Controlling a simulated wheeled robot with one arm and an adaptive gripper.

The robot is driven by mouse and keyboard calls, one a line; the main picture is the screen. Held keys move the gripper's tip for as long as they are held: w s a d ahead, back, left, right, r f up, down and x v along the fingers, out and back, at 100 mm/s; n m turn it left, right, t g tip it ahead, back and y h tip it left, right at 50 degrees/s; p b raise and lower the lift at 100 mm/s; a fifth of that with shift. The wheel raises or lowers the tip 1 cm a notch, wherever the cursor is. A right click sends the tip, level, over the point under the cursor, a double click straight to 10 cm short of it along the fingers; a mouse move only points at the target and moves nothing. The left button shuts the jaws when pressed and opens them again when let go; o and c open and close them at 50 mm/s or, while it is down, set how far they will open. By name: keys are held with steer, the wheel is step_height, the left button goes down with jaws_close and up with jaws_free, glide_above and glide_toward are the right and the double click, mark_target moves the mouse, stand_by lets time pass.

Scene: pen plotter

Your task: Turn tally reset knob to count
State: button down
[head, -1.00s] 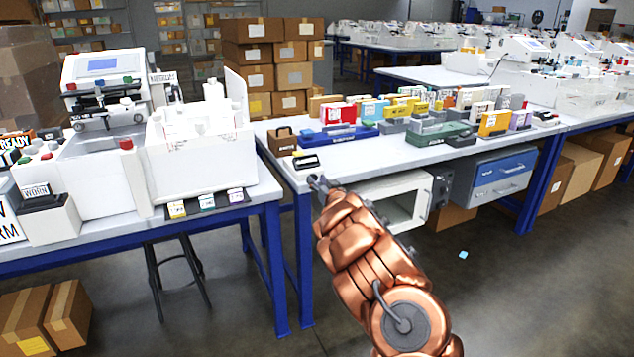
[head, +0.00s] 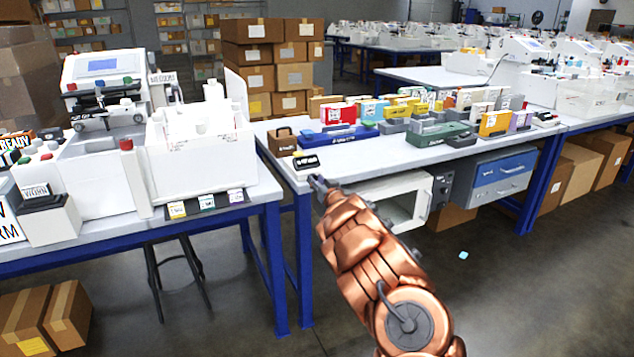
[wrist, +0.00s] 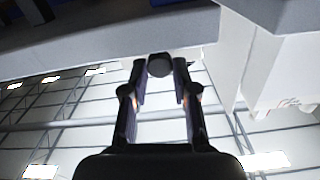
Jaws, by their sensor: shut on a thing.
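My gripper (head: 318,183) is at the front edge of the middle table, just below a small black block with a pale label (head: 306,162). In the wrist view my gripper (wrist: 160,72) has its two dark fingers on either side of a round dark knob (wrist: 159,66), and is shut on it. The knob sits under the pale table edge. Its markings and pointer are not visible, so I cannot tell its setting. In the head view the knob is hidden by my gripper and too small to make out.
The table (head: 380,160) carries a blue tray, a green tray and boxes behind my gripper. An open white cabinet (head: 397,200) and a blue drawer unit (head: 500,178) hang below it. A white plotter (head: 105,85) stands on the left table.

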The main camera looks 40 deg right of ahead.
steer(key=shift+r, duration=0.1)
steer(key=shift+w+d+r+n+p, duration=0.15)
steer(key=shift+r+n+p, duration=0.15)
steer(key=shift+r, duration=0.15)
steer(key=shift+d+r, duration=0.1)
steer(key=shift+d, duration=0.05)
steer(key=shift+s+f+n+p, duration=0.2)
steer(key=shift+f+n+p, duration=0.1)
steer(key=shift+n+p, duration=0.1)
steer(key=shift+f, duration=0.3)
steer(key=shift+s+f, duration=0.1)
steer(key=c, duration=1.2)
jaws_free()
steer(key=shift+a, duration=0.35)
